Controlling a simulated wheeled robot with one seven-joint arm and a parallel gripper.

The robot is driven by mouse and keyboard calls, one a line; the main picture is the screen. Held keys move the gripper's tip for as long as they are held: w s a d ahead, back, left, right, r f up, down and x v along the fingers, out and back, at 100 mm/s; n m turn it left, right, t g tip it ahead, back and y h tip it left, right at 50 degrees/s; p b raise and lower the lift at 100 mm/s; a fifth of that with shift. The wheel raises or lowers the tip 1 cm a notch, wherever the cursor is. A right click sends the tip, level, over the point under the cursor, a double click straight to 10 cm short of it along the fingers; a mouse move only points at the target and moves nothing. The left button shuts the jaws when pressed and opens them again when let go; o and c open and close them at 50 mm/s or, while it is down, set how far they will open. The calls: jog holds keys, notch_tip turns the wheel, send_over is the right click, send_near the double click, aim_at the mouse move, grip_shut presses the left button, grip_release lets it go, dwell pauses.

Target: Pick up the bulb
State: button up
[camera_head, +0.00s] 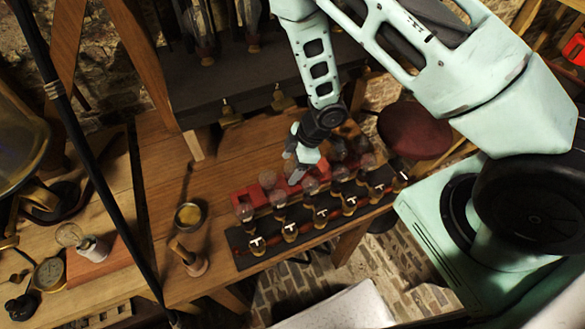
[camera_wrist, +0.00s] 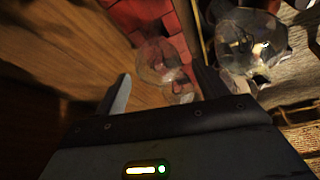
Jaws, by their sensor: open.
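My gripper (camera_head: 293,166) is open and empty, pointing down above the red block on the bench. In the wrist view its two fingers (camera_wrist: 163,76) stand wide apart. A clear glass bulb (camera_wrist: 156,62) shows between them there, with more glass just below it; I cannot tell how far under the fingertips it lies. Another clear glass bulb (camera_wrist: 250,42) lies outside the right finger. In the head view, several glass bulbs, one being this bulb (camera_head: 245,211), stand in a row on a dark rack.
A red block (camera_head: 266,182) lies behind the rack (camera_head: 243,258). A cup with yellow contents (camera_head: 189,215) and a wooden-handled tool (camera_head: 190,259) stand left of the rack. A dark pole (camera_head: 88,165) crosses the left. The wooden bench (camera_head: 165,160) has bare room behind the cup.

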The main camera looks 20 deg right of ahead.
jog(key=shift+a+f, duration=0.3)
jog(key=shift+f, duration=0.35)
jog(key=c, duration=1.1)
jog(key=shift+c, duration=0.2)
jog(key=shift+r, duration=0.15)
